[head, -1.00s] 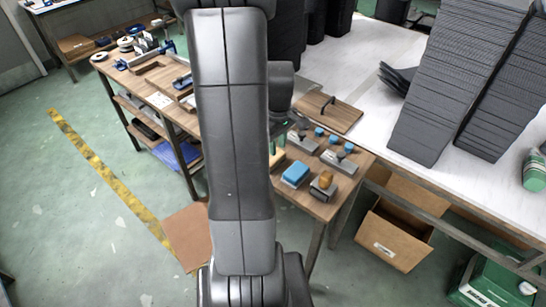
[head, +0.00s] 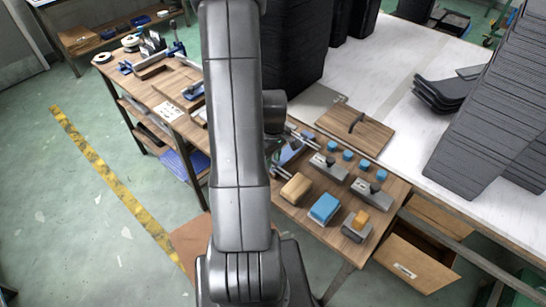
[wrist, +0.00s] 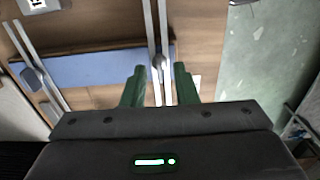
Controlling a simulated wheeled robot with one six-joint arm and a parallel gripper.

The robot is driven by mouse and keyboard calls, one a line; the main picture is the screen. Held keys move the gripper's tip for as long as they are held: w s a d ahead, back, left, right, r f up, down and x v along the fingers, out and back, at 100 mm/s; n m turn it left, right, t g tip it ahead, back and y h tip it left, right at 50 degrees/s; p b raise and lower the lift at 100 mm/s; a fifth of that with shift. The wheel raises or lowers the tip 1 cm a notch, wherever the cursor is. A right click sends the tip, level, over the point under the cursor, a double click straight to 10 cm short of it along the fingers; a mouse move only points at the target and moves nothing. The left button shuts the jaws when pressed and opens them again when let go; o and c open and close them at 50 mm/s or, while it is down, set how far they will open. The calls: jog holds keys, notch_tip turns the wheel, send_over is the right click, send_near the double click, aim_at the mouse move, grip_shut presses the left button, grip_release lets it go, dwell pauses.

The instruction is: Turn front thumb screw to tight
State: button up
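In the wrist view, a small dark round knob (wrist: 158,61), which looks like a thumb screw, sits on a pair of metal rails (wrist: 150,30). My gripper (wrist: 159,72) is open, its two green fingers on either side of the rails, just short of the knob. I cannot tell whether they touch anything. A second dark knob or clamp part (wrist: 32,79) sits on another pair of rails at the left. A blue panel (wrist: 95,70) lies between the rail pairs. In the head view, my arm hides most of the gripper and part of the blue panel (head: 291,152).
On the wooden bench (head: 318,245) in front are a tan block (head: 296,188), a blue block (head: 324,208) and grey blocks with knobs. A wooden board with a handle (head: 357,128) lies behind. Black stacks stand on the white table (head: 390,85). Green floor is open at the left.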

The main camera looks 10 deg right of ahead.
grip_shut()
jog(key=m+b, duration=0.2)
jog(key=m, duration=0.1)
jog(key=shift+d+f+m, duration=0.1)
jog(key=shift+m, duration=0.3)
jog(key=m+b, duration=0.2)
jog(key=m, duration=0.1)
jog(key=shift+m, duration=0.3)
jog(key=m+b, duration=0.1)
jog(key=m, duration=0.4)
jog(key=shift+d+b, duration=0.15)
jog(key=shift+b, duration=0.2)
jog(key=shift+m+b, duration=0.55)
jog(key=shift+m, duration=2.25)
